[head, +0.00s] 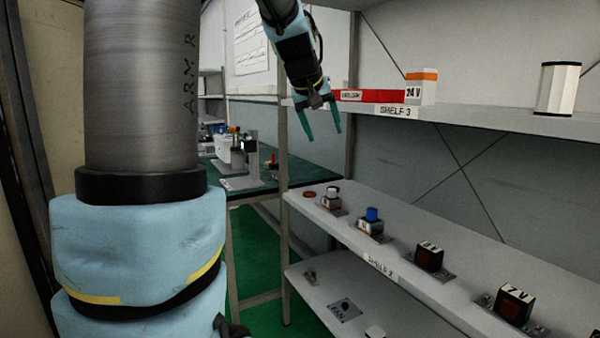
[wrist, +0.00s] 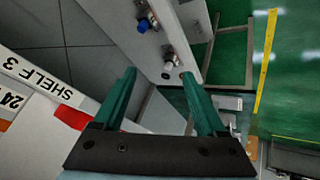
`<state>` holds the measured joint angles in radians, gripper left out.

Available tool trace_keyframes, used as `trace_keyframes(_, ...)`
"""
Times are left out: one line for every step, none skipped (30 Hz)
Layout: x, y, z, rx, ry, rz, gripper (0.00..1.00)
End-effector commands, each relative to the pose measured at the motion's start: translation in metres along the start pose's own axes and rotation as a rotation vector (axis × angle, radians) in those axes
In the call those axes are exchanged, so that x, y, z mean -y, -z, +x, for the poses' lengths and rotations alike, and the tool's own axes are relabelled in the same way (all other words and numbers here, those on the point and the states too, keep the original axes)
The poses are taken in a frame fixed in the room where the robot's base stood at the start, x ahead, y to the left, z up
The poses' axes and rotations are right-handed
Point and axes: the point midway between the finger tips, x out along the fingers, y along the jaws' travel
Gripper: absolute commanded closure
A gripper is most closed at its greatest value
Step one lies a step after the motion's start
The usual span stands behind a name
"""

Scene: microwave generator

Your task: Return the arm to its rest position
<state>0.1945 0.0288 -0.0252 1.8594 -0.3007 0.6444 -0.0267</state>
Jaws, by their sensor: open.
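My gripper (head: 322,122) hangs from my arm in the upper middle of the head view, pointing down. Its two green fingers are apart with nothing between them. It is just left of the end of the upper shelf, labelled SHELF 3 (head: 460,118), and seems close to the red block there. In the wrist view my gripper (wrist: 160,88) shows both fingers spread, with the shelf label (wrist: 40,80) at the left. A thick grey link of my arm fills the left of the head view.
The upper shelf bears a red block (head: 372,96), a white and orange 24 V block (head: 421,88) and a white cylinder (head: 557,88). The lower shelf (head: 400,262) holds a blue-capped part (head: 372,217) and dark blocks (head: 428,257). A green-topped bench (head: 290,172) stands behind.

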Motion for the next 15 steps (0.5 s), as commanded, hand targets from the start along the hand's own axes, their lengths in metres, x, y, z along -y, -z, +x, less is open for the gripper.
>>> trace_keyframes(0.022,-0.029,0.015,0.047,0.041,0.002,0.26)
trace_keyframes(0.035,-0.045,0.023,0.071,0.065,0.006,0.26)
trace_keyframes(0.052,-0.068,0.032,0.106,0.095,0.012,0.26)
trace_keyframes(0.063,-0.085,0.038,0.131,0.116,0.017,0.26)
trace_keyframes(0.075,-0.103,0.043,0.158,0.136,0.024,0.26)
trace_keyframes(0.090,-0.127,0.048,0.193,0.161,0.032,0.26)
trace_keyframes(0.101,-0.146,0.051,0.221,0.179,0.038,0.26)
trace_keyframes(0.111,-0.164,0.054,0.246,0.195,0.045,0.26)
trace_keyframes(0.122,-0.187,0.056,0.280,0.214,0.053,0.26)
trace_keyframes(0.130,-0.204,0.057,0.303,0.226,0.061,0.26)
trace_keyframes(0.138,-0.219,0.057,0.326,0.237,0.067,0.26)
trace_keyframes(0.146,-0.238,0.057,0.353,0.249,0.076,0.26)
trace_keyframes(0.151,-0.251,0.056,0.371,0.256,0.081,0.26)
trace_keyframes(0.156,-0.262,0.055,0.388,0.263,0.087,0.26)
trace_keyframes(0.161,-0.275,0.054,0.406,0.269,0.092,0.26)
